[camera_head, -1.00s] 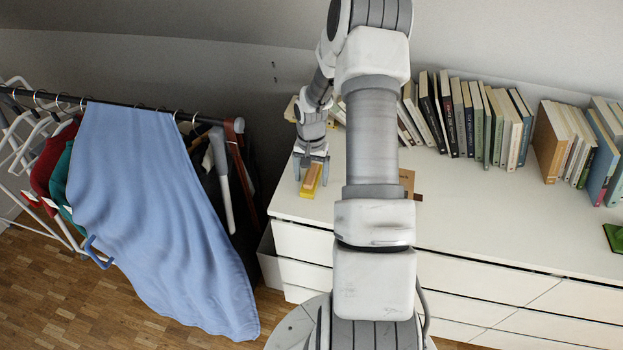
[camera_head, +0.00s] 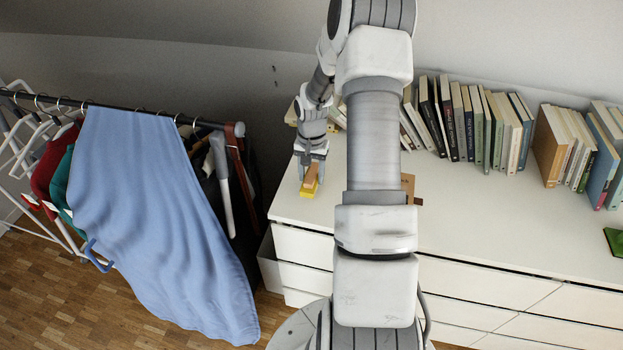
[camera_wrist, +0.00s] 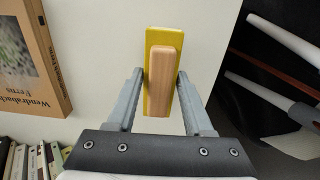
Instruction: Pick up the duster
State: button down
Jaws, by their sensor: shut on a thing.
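The duster is a yellow block with a wooden handle on top. In the head view the duster (camera_head: 310,186) lies on the left end of the white dresser top, below my gripper (camera_head: 312,170). In the wrist view the duster (camera_wrist: 163,75) sits between the two fingers of my gripper (camera_wrist: 160,78), handle towards the camera. The fingers are shut on the duster, one on each side of it. In the head view the fingers are small and partly hidden by the wrist, and I cannot tell whether the duster touches the surface.
A brown book (camera_wrist: 35,60) lies flat to the left in the wrist view. A row of books (camera_head: 470,120) stands along the back of the white dresser (camera_head: 460,220). A clothes rack with a blue cloth (camera_head: 150,220) stands left of the dresser. Dresser top between is mostly clear.

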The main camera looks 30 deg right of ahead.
notch_tip(320, 180, up, 2)
jog(key=s+d+r, duration=0.1)
jog(key=d+r, duration=0.6)
jog(key=d, duration=0.4)
jog(key=shift+s+d, duration=0.25)
jog(key=shift+s, duration=0.05)
